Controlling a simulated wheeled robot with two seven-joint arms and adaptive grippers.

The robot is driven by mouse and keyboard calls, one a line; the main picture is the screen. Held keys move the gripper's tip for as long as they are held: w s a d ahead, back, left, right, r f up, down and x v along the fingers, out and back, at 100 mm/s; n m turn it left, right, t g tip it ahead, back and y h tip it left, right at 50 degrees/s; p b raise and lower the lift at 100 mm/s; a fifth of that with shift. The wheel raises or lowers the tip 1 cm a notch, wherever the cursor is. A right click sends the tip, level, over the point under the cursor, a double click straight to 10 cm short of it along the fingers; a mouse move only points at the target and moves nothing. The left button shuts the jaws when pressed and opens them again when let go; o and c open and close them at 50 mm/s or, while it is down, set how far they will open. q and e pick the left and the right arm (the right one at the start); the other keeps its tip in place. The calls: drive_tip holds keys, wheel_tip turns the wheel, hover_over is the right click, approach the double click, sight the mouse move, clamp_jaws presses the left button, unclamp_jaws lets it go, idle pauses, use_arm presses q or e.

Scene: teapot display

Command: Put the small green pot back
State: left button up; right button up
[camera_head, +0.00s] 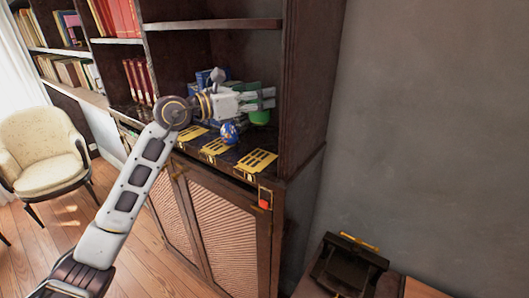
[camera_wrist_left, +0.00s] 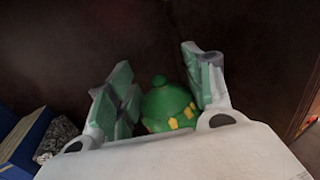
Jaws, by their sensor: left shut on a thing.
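The small green pot (camera_head: 260,117) is at the right end of the open cabinet shelf, below my left gripper's fingers. My left gripper (camera_head: 264,99) reaches in from the left and is shut on it. In the left wrist view the green pot (camera_wrist_left: 167,106), with its round knob and yellow marks, sits between the two green-padded fingers (camera_wrist_left: 160,92). Its lower part is hidden by the gripper body. I cannot tell whether the pot touches the shelf. My right gripper is not in view.
A blue pot (camera_head: 229,132) stands just left of the green pot. Several yellow slatted plates (camera_head: 256,161) lie along the shelf front. The cabinet's side wall (camera_head: 307,85) closes off the right. Blue books (camera_wrist_left: 24,140) stand left of the gripper. A dark stand (camera_head: 345,270) is at lower right.

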sight(259, 116)
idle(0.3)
use_arm(q)
drive_tip(key=shift+f+p, duration=0.35)
drive_tip(key=shift+f, duration=2.55)
drive_tip(key=shift+f, duration=2.05)
drive_tip(key=shift+f, duration=0.15)
drive_tip(key=o, duration=1.2)
drive_tip(key=shift+c, duration=0.2)
